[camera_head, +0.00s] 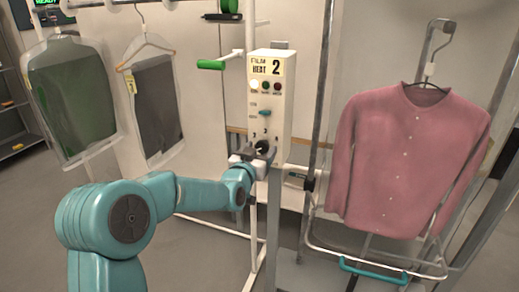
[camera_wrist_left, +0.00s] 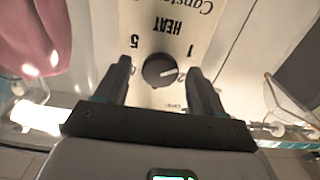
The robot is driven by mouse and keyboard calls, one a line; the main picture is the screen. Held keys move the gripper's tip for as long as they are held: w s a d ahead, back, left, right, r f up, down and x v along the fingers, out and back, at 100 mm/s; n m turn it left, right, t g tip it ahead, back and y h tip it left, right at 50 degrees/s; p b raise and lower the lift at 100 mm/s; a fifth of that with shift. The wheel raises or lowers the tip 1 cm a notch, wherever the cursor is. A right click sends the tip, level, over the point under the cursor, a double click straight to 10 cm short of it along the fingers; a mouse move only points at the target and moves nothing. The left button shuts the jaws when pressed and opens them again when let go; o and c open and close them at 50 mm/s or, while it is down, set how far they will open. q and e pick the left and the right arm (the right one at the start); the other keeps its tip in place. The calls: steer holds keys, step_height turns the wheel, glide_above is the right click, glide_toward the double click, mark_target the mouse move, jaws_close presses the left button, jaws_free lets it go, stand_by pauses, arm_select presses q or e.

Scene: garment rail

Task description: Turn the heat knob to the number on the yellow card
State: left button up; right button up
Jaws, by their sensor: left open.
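The yellow card (camera_head: 272,66) at the top of the white control box (camera_head: 271,120) shows a large 2. The dark heat knob (camera_head: 262,147) is low on the box's front. It also shows in the left wrist view (camera_wrist_left: 160,71), upside down below HEAT, with 1 at right and 5 at left. Its white pointer line points right, a little below the 1 in that picture. My left gripper (camera_head: 250,158) is at the knob; in the wrist view its open fingers (camera_wrist_left: 160,76) stand on either side of it. I cannot tell whether they touch it. My right gripper is out of view.
A pink shirt (camera_head: 408,160) hangs on a frame with a teal handle (camera_head: 373,270) at right. Two bagged garments, one green (camera_head: 70,95) and one dark (camera_head: 158,105), hang at left. A green-gripped lever (camera_head: 211,64) juts out left of the box.

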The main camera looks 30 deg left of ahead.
arm_select(q)
steer(key=shift+s, duration=0.1)
steer(key=c, duration=1)
steer(key=shift+f+m+b, duration=0.25)
steer(key=shift+m+b, duration=0.95)
steer(key=shift+b, duration=0.3)
steer(key=m+b, duration=0.1)
steer(key=m, duration=0.1)
steer(key=shift+m+b, duration=0.3)
steer(key=shift+b, duration=0.1)
steer(key=m+b, duration=0.1)
steer(key=m, duration=0.1)
steer(key=shift+r+m, duration=0.1)
steer(key=shift+m, duration=2.2)
steer(key=o, duration=1)
steer(key=shift+r, duration=0.15)
